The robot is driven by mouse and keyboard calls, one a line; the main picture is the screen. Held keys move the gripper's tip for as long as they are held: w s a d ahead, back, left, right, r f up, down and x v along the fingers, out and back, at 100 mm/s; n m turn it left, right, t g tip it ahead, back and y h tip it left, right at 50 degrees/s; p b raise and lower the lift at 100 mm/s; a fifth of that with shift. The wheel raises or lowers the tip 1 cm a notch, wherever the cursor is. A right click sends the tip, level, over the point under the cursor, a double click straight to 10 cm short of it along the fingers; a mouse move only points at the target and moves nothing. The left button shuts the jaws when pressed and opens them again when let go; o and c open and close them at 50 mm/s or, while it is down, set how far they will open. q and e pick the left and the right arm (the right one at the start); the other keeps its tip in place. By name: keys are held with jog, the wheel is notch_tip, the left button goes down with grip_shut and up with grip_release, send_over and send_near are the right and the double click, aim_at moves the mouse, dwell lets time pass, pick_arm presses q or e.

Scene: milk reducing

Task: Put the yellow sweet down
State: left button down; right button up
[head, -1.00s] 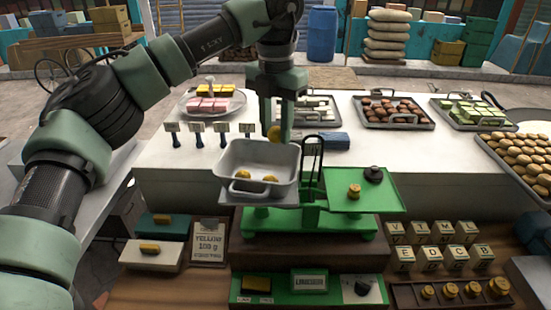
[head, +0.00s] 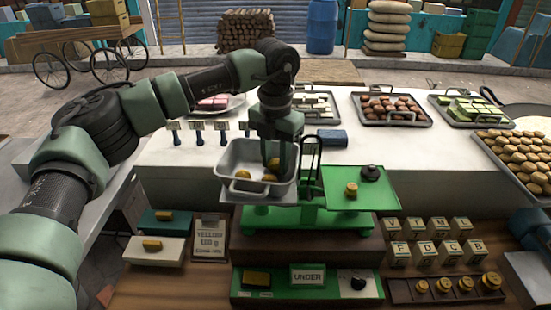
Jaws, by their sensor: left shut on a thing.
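My left gripper (head: 276,160) is lowered into the grey metal pan (head: 225,166) on the left side of the green balance scale (head: 262,222). It is shut on a yellow sweet (head: 272,164) low inside the pan; I cannot tell whether that sweet touches the pan floor or the others. Two other yellow sweets lie in the pan, one on the left (head: 242,174) and one near the front (head: 268,178). The gripper's fingers partly hide the held sweet. My right gripper is not in view.
The scale's right green plate (head: 335,200) bears a brass weight (head: 351,189) and a dark knob-like piece (head: 371,173). A sign (head: 307,275) in front reads UNDER. Trays of sweets stand behind on the white counter (head: 185,165). A dark upright frame (head: 309,158) stands close right of the pan.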

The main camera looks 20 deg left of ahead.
aim_at(276, 159)
pick_arm(q)
jog(key=c, duration=1.3)
grip_release()
jog(key=shift+f, duration=0.1)
jog(key=shift+w, duration=0.1)
jog(key=shift+r, duration=0.4)
notch_tip(276, 159, up, 12)
jog(key=b, duration=0.2)
jog(key=shift+f+b, duration=0.2)
jog(key=shift+b, duration=0.15)
dwell(0.5)
